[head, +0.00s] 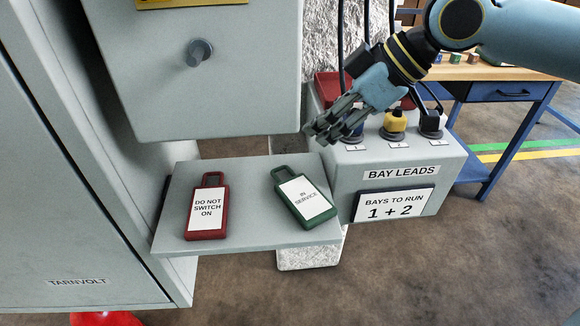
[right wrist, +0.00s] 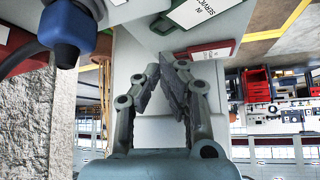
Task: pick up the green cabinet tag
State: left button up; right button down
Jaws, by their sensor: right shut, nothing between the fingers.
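The green cabinet tag (head: 318,220), with a white label reading "IN SERVICE", lies tilted on the right part of a grey shelf (head: 260,238). A red tag (head: 207,236) reading "DO NOT SWITCH ON" lies to its left. My right gripper (head: 318,132) is shut and empty, above and behind the green tag, apart from it, near the front of the bay leads box. In the right wrist view my right gripper (right wrist: 161,70) has its fingertips close together. The green tag (right wrist: 162,25) shows at the top there, partly cut off, with the red tag (right wrist: 212,50) beyond. My left gripper is not in view.
The bay leads box (head: 385,165) stands right of the shelf, with yellow (head: 394,122) and blue plugs on top; a blue plug (right wrist: 68,30) is near the right wrist camera. A grey cabinet with a knob (head: 199,52) hangs above the shelf. A blue workbench (head: 490,92) stands behind.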

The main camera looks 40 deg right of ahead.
aim_at(298, 192)
jog(key=shift+b+x, duration=0.35)
jog(key=shift+x, duration=0.7)
jog(key=b+x, duration=0.1)
jog(key=x, duration=0.6)
jog(key=shift+r, duration=0.1)
jog(key=shift+w+a+f, duration=0.15)
jog(key=shift+w+f, duration=0.05)
jog(key=shift+f, duration=0.1)
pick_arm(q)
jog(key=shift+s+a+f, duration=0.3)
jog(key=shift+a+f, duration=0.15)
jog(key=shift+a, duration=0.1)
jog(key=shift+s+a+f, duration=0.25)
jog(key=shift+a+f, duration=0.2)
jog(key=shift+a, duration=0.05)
